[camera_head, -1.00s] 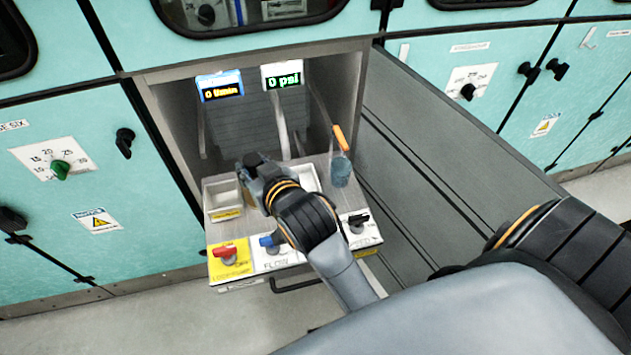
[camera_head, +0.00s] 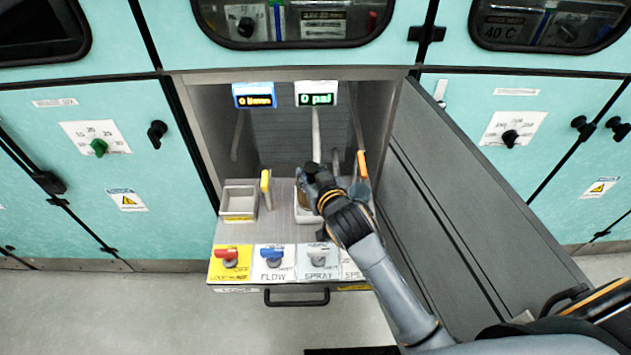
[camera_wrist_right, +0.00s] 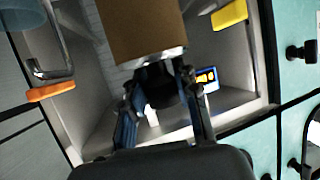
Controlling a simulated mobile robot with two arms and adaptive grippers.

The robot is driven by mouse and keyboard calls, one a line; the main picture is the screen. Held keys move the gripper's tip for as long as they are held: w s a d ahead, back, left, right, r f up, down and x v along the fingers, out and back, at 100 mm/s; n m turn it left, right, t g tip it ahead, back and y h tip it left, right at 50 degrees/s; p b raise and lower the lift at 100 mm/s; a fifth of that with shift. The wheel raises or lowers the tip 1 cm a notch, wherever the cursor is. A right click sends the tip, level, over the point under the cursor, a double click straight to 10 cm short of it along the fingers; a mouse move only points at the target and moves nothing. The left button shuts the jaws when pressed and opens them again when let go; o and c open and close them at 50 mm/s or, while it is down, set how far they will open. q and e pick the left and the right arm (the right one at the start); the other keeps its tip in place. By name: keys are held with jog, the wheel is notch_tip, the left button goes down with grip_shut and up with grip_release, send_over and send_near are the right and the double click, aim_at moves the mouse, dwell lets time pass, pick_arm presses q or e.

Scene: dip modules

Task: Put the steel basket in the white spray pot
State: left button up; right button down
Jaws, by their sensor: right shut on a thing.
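My right gripper (camera_head: 311,181) is shut on the steel basket, which looks brown and box-like in the right wrist view (camera_wrist_right: 142,30). In the head view only a small brown part of the basket (camera_head: 304,200) shows beside my gripper. The gripper and basket are over the white spray pot (camera_head: 303,217), behind the SPRAY label. My gripper and arm cover much of this pot. I cannot tell whether the basket is above its rim or partly inside. My left gripper is not in view.
An orange handle (camera_head: 362,164) with a bluish container stands close to the right of my gripper. Coloured valve knobs line the front. A grey panel (camera_head: 450,200) bounds the right.

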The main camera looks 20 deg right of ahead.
jog(key=shift+w+d+f, duration=0.3)
jog(key=shift+w+f, duration=0.2)
jog(key=shift+f, duration=0.15)
jog(key=shift+w+d+f, duration=0.25)
jog(key=shift+w+f, duration=0.25)
jog(key=shift+f, duration=0.1)
jog(key=f, duration=0.3)
jog(key=shift+w+d, duration=0.2)
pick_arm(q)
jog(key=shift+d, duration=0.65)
pick_arm(e)
jog(key=shift+f, duration=0.35)
jog(key=shift+f, duration=0.15)
jog(key=c, duration=1)
grip_release()
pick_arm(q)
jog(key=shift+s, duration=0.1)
pick_arm(e)
jog(key=v, duration=1.2)
